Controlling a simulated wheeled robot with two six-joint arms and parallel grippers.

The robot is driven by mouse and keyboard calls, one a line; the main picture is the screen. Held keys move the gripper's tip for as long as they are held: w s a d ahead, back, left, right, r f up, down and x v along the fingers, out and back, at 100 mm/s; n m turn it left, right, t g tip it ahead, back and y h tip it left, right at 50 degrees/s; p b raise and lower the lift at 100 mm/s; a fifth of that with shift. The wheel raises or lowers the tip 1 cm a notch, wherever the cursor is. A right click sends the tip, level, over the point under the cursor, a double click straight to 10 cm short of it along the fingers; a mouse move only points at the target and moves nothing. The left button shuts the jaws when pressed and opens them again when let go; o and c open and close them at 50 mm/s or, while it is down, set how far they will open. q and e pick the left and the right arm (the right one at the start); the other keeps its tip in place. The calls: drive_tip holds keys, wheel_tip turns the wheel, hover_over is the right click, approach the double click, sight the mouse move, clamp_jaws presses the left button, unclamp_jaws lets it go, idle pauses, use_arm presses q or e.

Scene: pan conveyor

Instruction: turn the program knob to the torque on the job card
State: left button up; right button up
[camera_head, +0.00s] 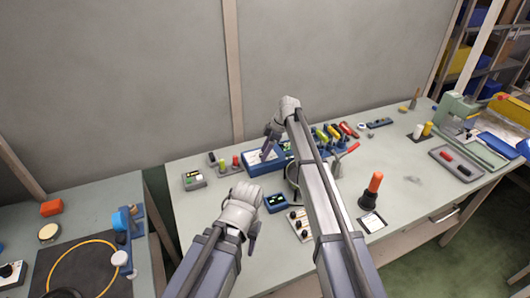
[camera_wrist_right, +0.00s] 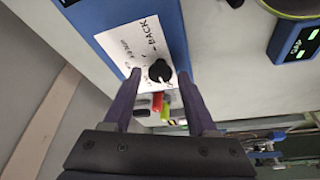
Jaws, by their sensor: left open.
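A black knob (camera_wrist_right: 159,71) sits on a white lettered panel (camera_wrist_right: 130,40) on a blue box (camera_wrist_right: 165,12) in the right wrist view. The blue box stands near the back of the bench in the head view (camera_head: 256,169). My right gripper (camera_wrist_right: 158,98) is open, its two fingers on either side of the knob; whether they touch it cannot be told. In the head view my right gripper (camera_head: 267,150) hangs over the box and hides part of it. My left gripper (camera_head: 252,244) is open and empty above the front of the bench.
A small blue device with a green display (camera_head: 276,202) and a white panel with black knobs (camera_head: 299,224) lie between my arms. A red-handled tool (camera_head: 372,188) stands right of my right arm. A grey box with buttons (camera_head: 194,179) is at the left. Bench space right of centre (camera_head: 410,200) is clear.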

clamp_jaws()
